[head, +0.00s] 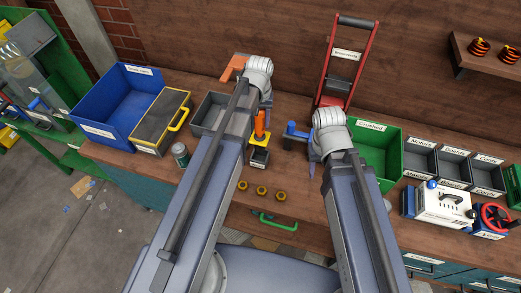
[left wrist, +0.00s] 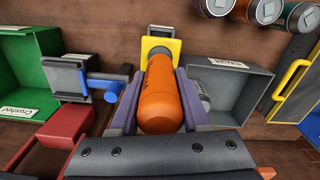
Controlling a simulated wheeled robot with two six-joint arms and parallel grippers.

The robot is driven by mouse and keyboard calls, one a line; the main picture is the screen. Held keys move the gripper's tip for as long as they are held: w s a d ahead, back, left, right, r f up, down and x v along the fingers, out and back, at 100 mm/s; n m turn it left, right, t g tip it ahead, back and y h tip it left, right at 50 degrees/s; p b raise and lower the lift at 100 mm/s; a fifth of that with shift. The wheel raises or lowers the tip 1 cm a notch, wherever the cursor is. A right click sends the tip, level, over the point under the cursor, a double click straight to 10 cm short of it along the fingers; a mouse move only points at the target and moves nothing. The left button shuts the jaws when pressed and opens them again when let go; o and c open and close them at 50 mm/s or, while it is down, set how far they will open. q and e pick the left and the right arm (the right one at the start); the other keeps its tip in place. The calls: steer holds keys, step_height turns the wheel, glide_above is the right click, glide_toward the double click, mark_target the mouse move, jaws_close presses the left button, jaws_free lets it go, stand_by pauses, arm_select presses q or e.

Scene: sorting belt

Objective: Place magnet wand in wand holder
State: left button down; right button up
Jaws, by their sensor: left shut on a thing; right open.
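The magnet wand (head: 260,122) has an orange handle and a yellow collar. My left gripper (head: 262,112) is shut on it, and the left wrist view shows the orange handle (left wrist: 162,95) between the two fingers. The wand holder (head: 259,158), a small dark box with a label, is just below the wand in the head view. I cannot tell whether the wand's lower end is inside it. My right gripper (head: 314,150) is open at the right, near a blue-handled device (head: 297,131), which also shows in the left wrist view (left wrist: 105,88).
A grey tray (head: 203,122) stands left of the wand, and a green crate (head: 397,150) stands right of my right arm. A blue bin (head: 98,130), a yellow-edged box (head: 152,140) and a can (head: 180,154) are further left.

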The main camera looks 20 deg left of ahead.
mark_target(260, 139)
arm_select(q)
step_height(260, 139, down, 6)
steer(key=b, duration=0.5)
steer(key=shift+b, duration=0.3)
steer(key=shift+f, duration=0.15)
step_height(260, 139, down, 4)
steer(key=b, duration=0.4)
steer(key=shift+r, duration=0.25)
steer(key=shift+s+f+b, duration=0.1)
steer(key=shift+f+b, duration=0.4)
steer(key=shift+f, duration=0.1)
steer(key=shift+c, duration=2.2)
jaws_free()
steer(key=shift+o, duration=0.3)
